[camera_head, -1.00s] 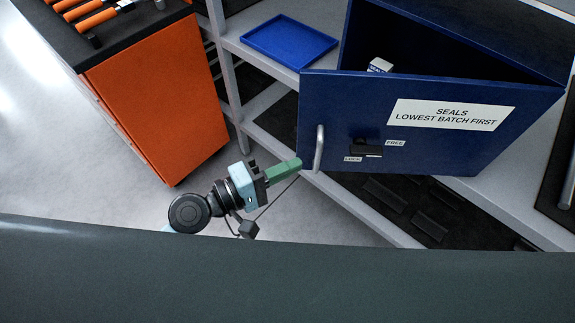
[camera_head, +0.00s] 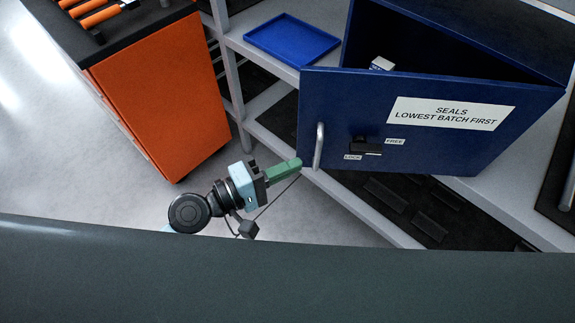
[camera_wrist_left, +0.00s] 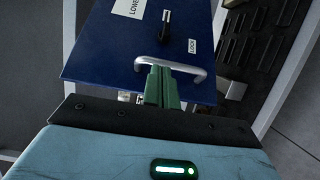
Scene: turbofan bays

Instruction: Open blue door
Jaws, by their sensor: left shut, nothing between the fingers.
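The blue door (camera_head: 345,105) belongs to a blue cabinet (camera_head: 400,35) and stands partly open, with a dark gap above and behind it. It bears a white label "SEALS LOWEST BATCH FIRST", a silver bar handle (camera_head: 319,146) near its left edge, and a black latch (camera_head: 366,147) between the tags FREE and LOCK. My left gripper (camera_head: 298,163) is shut and empty, its green fingertips just left of the handle. In the left wrist view the fingers (camera_wrist_left: 161,80) reach to the handle (camera_wrist_left: 190,68); whether they touch it I cannot tell. My right gripper is not in view.
A small white box (camera_head: 382,64) shows inside the cabinet. A blue tray (camera_head: 291,41) lies on the grey shelf left of it. An orange tool cabinet (camera_head: 160,95) stands at the left. Bare floor lies between it and the shelf.

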